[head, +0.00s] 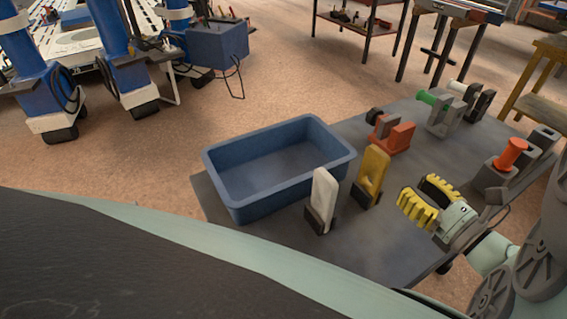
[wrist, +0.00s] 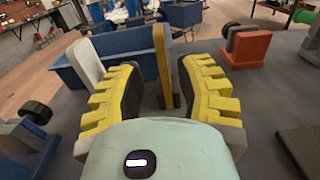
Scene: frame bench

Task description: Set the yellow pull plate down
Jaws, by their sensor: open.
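The yellow pull plate (head: 374,170) stands upright in a dark base on the grey bench, just right of the blue tray. In the wrist view the yellow pull plate (wrist: 162,62) appears ahead, in line with the gap between my fingers. My gripper (head: 418,192) has yellow ribbed fingers and is to the right of the plate, apart from it in the head view. The wrist view shows my gripper (wrist: 164,86) open, with nothing held between its fingers. The plate's lower end is hidden in its dark base.
A white plate (head: 323,192) stands left of the yellow one, and the empty blue tray (head: 240,208) is behind them. Red (head: 397,137), green-knobbed (head: 440,115) and orange-knobbed (head: 510,155) fixtures stand further right. A blue block with a black knob (wrist: 36,112) is at left in the wrist view.

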